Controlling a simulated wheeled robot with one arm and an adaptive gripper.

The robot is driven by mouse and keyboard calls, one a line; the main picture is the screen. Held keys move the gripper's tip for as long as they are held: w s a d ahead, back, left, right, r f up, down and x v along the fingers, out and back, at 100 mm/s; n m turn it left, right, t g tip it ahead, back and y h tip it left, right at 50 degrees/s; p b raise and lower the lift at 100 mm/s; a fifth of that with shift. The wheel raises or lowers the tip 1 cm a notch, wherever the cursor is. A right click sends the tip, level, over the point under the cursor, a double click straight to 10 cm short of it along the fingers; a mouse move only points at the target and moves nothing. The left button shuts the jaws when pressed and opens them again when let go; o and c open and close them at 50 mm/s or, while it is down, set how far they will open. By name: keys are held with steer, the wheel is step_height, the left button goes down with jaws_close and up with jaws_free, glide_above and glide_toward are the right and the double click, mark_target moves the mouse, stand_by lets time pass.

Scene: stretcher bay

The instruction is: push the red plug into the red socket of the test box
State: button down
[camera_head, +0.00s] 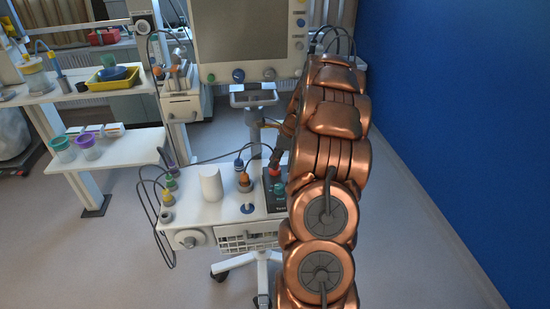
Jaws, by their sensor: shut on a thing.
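My gripper (277,160) reaches down from my copper-coloured arm to the right end of the white cart. It is shut on the red plug (274,171), which shows as a small red piece at the fingertips. The dark test box (272,205) stands just below on the cart top, partly hidden by my arm. A green spot (280,188) shows on its upper face. The red socket cannot be made out, and I cannot tell whether the plug touches the box.
On the cart (208,215) stand a white cylinder (210,183), an orange-topped connector (244,182) and a blue-topped one (238,165). Cabled connectors (168,198) line its left edge. A monitor (245,40) rises behind. A blue wall (460,120) is at right.

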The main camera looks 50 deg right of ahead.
steer(key=shift+f, duration=0.25)
steer(key=c, duration=0.9)
jaws_free()
steer(key=shift+r, duration=0.1)
steer(key=v, duration=1.2)
